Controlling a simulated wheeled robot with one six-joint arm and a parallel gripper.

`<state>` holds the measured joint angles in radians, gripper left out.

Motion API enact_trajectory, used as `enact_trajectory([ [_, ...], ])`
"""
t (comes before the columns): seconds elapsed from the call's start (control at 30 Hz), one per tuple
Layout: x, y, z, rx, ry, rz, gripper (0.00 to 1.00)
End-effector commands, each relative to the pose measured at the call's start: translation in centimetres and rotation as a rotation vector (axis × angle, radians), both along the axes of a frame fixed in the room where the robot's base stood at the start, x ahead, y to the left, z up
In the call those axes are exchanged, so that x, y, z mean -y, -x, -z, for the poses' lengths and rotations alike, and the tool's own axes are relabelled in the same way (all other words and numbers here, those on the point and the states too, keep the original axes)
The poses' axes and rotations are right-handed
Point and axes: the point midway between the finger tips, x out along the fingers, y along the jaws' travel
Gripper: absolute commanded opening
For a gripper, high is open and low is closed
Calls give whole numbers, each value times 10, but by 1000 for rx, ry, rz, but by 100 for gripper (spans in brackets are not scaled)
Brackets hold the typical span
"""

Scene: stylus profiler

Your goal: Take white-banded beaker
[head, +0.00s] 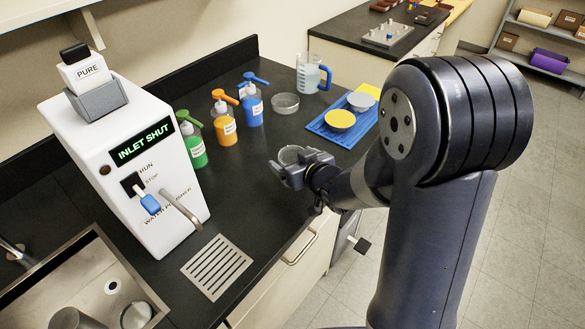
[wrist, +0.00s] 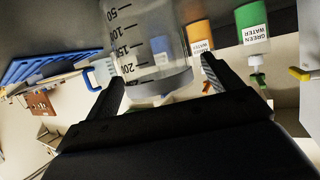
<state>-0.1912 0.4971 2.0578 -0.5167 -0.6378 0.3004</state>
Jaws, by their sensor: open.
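A clear glass beaker (wrist: 150,45) with dark volume marks stands between the fingers of my gripper (wrist: 163,82) in the wrist view, which is upside down. In the head view the beaker (head: 290,154) stands on the black counter near its front edge, partly hidden by my gripper (head: 285,172). The jaws are open on either side of the glass; I cannot tell whether they touch it.
A blue tray (head: 318,126) lies right. A white water unit (head: 125,160) and a sink (head: 45,275) are left.

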Motion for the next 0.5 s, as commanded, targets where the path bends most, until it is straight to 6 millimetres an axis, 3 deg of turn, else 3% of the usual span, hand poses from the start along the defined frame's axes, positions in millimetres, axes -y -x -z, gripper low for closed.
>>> enact_trajectory([
  [0.2,-10,-20,9,-2,1,-1,86],
  [0.5,-12,-25,11,0,1,0,86],
])
